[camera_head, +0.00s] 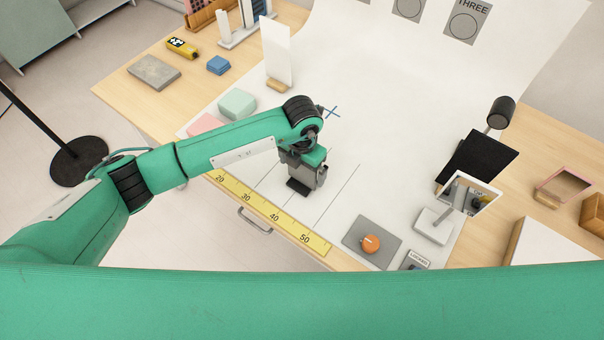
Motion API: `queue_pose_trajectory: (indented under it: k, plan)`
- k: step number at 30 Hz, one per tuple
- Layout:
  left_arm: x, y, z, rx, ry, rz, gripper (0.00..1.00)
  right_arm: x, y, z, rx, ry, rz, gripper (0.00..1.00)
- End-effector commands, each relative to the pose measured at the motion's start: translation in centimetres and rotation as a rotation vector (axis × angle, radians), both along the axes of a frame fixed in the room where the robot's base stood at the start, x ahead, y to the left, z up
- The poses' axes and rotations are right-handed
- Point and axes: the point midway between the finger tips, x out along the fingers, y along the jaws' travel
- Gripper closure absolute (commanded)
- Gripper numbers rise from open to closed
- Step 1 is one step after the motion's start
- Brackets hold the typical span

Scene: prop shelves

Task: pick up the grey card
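A flat grey square (386,258) lies near the front edge of the white sheet, with an orange knob (371,244) on it. A grey slab (153,71) lies on the wood at the far left. I cannot tell for sure which of these is the grey card. My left gripper (299,186) points down over the white sheet, behind the yellow ruler and left of the grey square, apart from both. Its fingers show as a dark block, and I cannot tell whether they are open. My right gripper is not in view.
A yellow ruler (262,210) runs along the front edge. A white upright panel (277,52) and a mint block (237,104) stand behind my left arm. A black panel (477,162) and a small mirror (470,193) stand at right. The sheet's middle is clear.

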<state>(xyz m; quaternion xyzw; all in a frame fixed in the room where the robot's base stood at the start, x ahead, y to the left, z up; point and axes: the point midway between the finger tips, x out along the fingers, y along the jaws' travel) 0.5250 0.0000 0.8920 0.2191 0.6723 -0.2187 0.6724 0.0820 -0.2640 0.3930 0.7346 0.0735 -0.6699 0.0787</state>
Motion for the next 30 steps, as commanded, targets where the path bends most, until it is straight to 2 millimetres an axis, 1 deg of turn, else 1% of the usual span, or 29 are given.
queue_pose_trajectory:
  k: [1,2,3,6,7,8,15,20,23,26,30]
  plan:
    - [0.0,0.0,0.0,0.0,0.0,0.0,0.12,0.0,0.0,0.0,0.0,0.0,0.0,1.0]
    - [0.0,0.0,0.0,0.0,0.0,0.0,0.18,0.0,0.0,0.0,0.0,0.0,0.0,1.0]
    - [0.0,0.0,0.0,0.0,0.0,0.0,0.26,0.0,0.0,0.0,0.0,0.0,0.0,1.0]
    - [0.0,0.0,0.0,0.0,0.0,0.0,0.42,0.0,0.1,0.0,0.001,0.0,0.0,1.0]
    - [0.0,0.0,0.0,0.0,0.0,0.0,0.42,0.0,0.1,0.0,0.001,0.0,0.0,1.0]
    - [0.0,0.0,0.1,0.0,0.0,0.0,0.46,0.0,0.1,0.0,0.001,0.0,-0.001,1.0]
    - [0.0,0.0,0.2,-0.001,0.0,0.0,0.46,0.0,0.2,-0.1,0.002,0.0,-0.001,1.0]
    - [0.1,0.0,1.3,-0.002,-0.001,0.0,0.46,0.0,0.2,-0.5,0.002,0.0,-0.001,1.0]
    - [0.1,0.0,2.8,-0.002,-0.003,-0.001,0.46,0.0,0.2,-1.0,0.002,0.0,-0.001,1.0]
    - [0.1,-0.1,5.0,-0.003,-0.005,-0.001,0.46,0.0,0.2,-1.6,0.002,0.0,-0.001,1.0]
    - [0.1,0.0,9.1,-0.003,-0.008,-0.002,0.46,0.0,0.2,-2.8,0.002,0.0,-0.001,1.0]
